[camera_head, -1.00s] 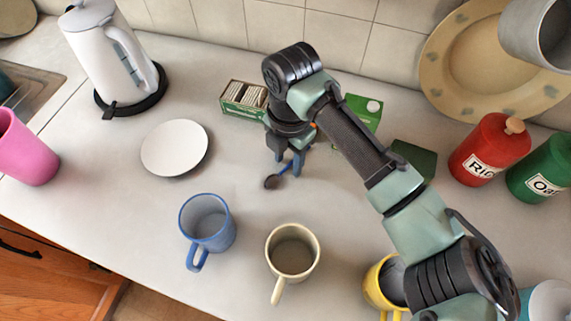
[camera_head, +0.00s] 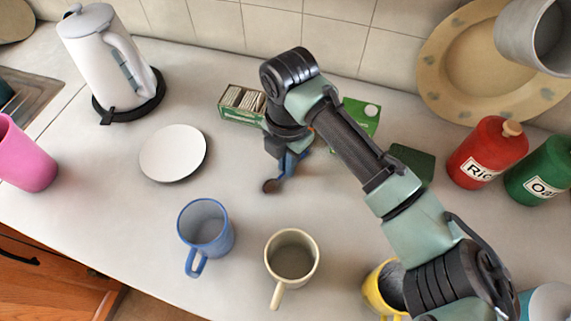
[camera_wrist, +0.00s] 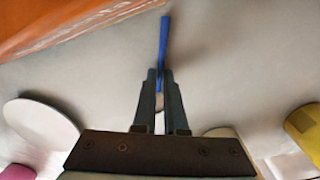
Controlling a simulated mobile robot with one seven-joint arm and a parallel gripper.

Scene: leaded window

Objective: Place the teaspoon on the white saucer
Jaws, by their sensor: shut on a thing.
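The teaspoon has a blue handle and a small dark bowl (camera_head: 270,186). My gripper (camera_head: 287,166) is shut on its handle over the counter, right of the saucer. I cannot tell whether the spoon still touches the counter. In the wrist view the blue handle (camera_wrist: 164,42) sticks out beyond the two fingertips of my gripper (camera_wrist: 160,75). The white saucer (camera_head: 173,153) lies flat and empty to the left of my gripper. A pale disc at the left of the wrist view looks like this saucer (camera_wrist: 40,122).
A blue mug (camera_head: 205,226) and a cream mug (camera_head: 292,256) stand in front. A yellow mug (camera_head: 383,287) is partly behind my arm. A kettle (camera_head: 112,62), a pink cup (camera_head: 24,155) and a tea box (camera_head: 240,103) stand around. Bare counter separates spoon and saucer.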

